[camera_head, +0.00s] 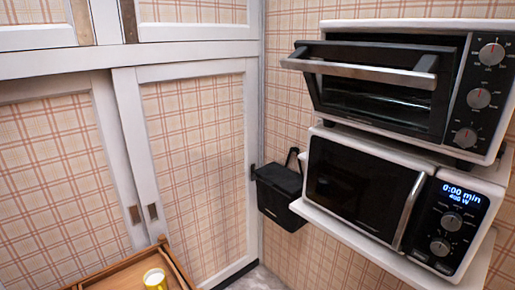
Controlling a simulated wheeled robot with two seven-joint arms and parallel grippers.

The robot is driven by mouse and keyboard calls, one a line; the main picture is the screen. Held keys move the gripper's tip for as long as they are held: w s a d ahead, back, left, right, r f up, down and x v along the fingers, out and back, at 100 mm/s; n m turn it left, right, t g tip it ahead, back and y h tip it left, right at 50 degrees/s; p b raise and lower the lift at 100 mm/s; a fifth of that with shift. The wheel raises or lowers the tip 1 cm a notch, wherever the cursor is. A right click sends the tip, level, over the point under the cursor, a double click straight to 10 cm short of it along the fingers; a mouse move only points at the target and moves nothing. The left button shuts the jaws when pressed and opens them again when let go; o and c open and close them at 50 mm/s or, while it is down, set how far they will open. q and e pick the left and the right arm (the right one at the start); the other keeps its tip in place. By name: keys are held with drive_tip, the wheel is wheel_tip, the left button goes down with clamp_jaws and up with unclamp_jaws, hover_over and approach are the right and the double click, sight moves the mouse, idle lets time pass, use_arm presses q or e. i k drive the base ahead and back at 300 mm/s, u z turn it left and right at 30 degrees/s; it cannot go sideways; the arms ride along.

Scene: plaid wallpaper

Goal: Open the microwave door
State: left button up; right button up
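The microwave (360,187) sits on a white wall shelf at the right of the head view. Its dark door is shut, with a silver upright handle (408,211) at the door's right edge. To the right of the handle is a control panel (452,222) with a lit display reading 0:00 min and two knobs. Neither of my grippers shows in this view.
A toaster oven (400,90) stands above the microwave, its door (368,72) tilted partly open and jutting out. A black bin (279,195) hangs left of the microwave. Sliding cupboard doors (195,160) fill the left.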

sight(360, 195)
drive_tip(key=z, duration=1.05)
drive_tip(key=i, duration=0.25)
drive_tip(key=u, duration=0.35)
